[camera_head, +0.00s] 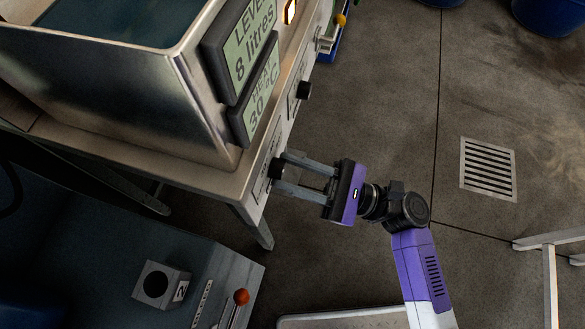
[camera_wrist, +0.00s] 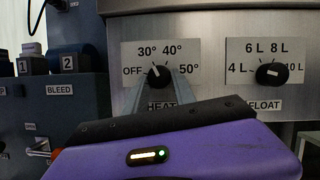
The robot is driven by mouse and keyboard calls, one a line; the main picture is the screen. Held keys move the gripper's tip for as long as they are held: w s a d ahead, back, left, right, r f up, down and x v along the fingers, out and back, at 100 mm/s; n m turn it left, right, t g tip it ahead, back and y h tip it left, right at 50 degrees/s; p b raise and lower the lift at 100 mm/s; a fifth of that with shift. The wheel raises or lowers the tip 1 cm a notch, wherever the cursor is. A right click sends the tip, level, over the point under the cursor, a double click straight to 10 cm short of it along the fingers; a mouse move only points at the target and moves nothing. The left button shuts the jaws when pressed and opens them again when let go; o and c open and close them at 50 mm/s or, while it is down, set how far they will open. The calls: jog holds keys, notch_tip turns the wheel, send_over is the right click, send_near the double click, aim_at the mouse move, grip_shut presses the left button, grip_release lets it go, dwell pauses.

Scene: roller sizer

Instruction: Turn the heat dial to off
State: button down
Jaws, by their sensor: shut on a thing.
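The heat dial (camera_wrist: 157,75) is a black knob on a white label plate marked OFF, 30°, 40° and 50°. Its white pointer line tilts up and left, roughly toward 30°. In the head view the dial (camera_head: 277,169) sits low on the front of the steel tank. My gripper (camera_head: 281,173) reaches it from the right, with its two grey fingers shut on the dial. In the wrist view my gripper's fingers (camera_wrist: 159,88) come up on both sides of the knob, and the purple body covers the area below.
The float dial (camera_wrist: 272,74) stands right of the heat dial. The tank displays (camera_head: 256,108) read 8 litres and 30 °C. Blue-grey units with a BLEED label (camera_wrist: 60,90) stand at left. A red-knobbed lever (camera_head: 240,296) stands below. The floor at right is open around a drain (camera_head: 489,168).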

jog(key=shift+n, duration=0.4)
jog(key=n+g, duration=0.2)
jog(key=n, duration=0.2)
jog(key=n+g+h, duration=0.1)
jog(key=n+g, duration=0.1)
jog(key=n, duration=0.2)
jog(key=n+g+p, duration=0.1)
jog(key=n+g, duration=0.1)
jog(key=n, duration=0.2)
jog(key=shift+w+d+r, duration=0.2)
jog(key=shift+w+r, duration=0.05)
jog(key=shift+w, duration=0.15)
jog(key=shift+n, duration=0.3)
jog(key=c, duration=1)
grip_release()
jog(key=shift+c, duration=0.2)
jog(key=v, duration=0.7)
jog(key=shift+d, duration=0.4)
